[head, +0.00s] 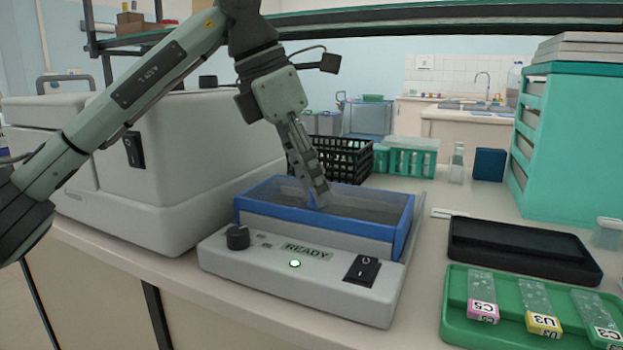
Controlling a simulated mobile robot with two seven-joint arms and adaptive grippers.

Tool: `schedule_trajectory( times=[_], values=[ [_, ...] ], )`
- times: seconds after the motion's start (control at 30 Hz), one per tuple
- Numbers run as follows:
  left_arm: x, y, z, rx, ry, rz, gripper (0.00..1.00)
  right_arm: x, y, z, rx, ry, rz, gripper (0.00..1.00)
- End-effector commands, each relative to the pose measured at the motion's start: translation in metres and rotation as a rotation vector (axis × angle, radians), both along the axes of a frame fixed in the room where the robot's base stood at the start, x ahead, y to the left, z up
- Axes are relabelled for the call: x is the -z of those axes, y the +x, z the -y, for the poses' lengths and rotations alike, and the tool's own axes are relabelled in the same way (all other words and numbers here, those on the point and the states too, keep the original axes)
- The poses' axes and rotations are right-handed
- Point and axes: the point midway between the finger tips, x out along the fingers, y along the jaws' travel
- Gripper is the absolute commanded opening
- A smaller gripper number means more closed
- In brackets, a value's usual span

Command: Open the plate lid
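The plate lid (400,222) is a blue-framed cover with a dark, see-through top, lying on the grey heating device (222,256). It looks closed. The device front has a black knob, a READY display, a lit green light and a black switch. My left gripper (319,200) reaches down from above, its fingertips at the middle of the lid. A small blue part shows beside the fingertips. The fingers overlap in this view, so I cannot tell whether they grip it. My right gripper is not in view.
A large grey-white machine (190,150) stands close on the left. A black basket (345,160) and teal racks (412,160) are behind. On the right are a black tray (520,250), a green tray (458,318) with labelled slides, and a teal cabinet (575,140).

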Motion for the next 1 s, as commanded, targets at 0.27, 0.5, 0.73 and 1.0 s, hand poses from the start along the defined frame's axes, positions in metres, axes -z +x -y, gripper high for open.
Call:
schedule_trajectory(
  times=[0.27, 0.5, 0.73, 1.0],
  values=[
    [0.0009, 0.0001, 0.0005, 0.000, 0.000, 0.001, 0.35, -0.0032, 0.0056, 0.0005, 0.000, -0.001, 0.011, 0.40],
    [0.0007, 0.0001, 0.0005, 0.001, 0.000, 0.000, 0.05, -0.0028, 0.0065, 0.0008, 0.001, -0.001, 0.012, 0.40],
    [0.0006, 0.0001, 0.0005, 0.001, 0.000, 0.000, 0.00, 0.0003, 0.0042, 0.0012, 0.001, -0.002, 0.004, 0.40],
    [-0.0025, 0.0069, 0.0009, -0.001, 0.000, -0.001, 0.00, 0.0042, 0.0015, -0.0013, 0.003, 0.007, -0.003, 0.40]
  ],
)
